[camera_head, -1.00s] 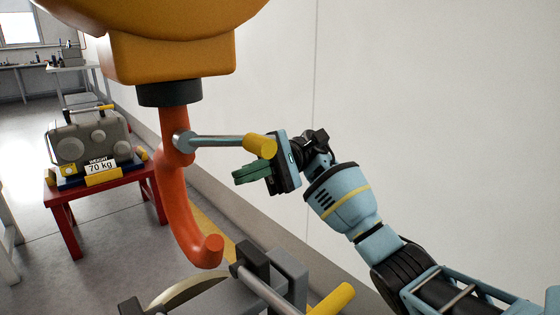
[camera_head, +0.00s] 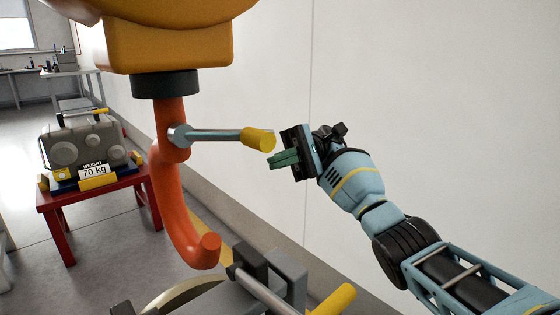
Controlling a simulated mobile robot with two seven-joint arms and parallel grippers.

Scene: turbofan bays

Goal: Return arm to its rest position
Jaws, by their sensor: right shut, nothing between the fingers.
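My right gripper (camera_head: 283,159) is shut and empty, its green fingers pointing left. It is beside and slightly below the yellow tip of a grey lever (camera_head: 215,135). A small gap seems to show between fingers and tip. The lever sticks out to the right from an orange hook (camera_head: 170,200). The hook hangs under a yellow hoist block (camera_head: 165,45). My right arm (camera_head: 375,205) reaches in from the lower right. My left gripper does not show.
Below the hook is grey machinery with a bar and a yellow handle (camera_head: 333,300). A red table (camera_head: 100,195) at left carries a grey unit (camera_head: 85,145) labelled 70 kg. A pale wall (camera_head: 440,90) stands behind my arm. Open floor lies at far left.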

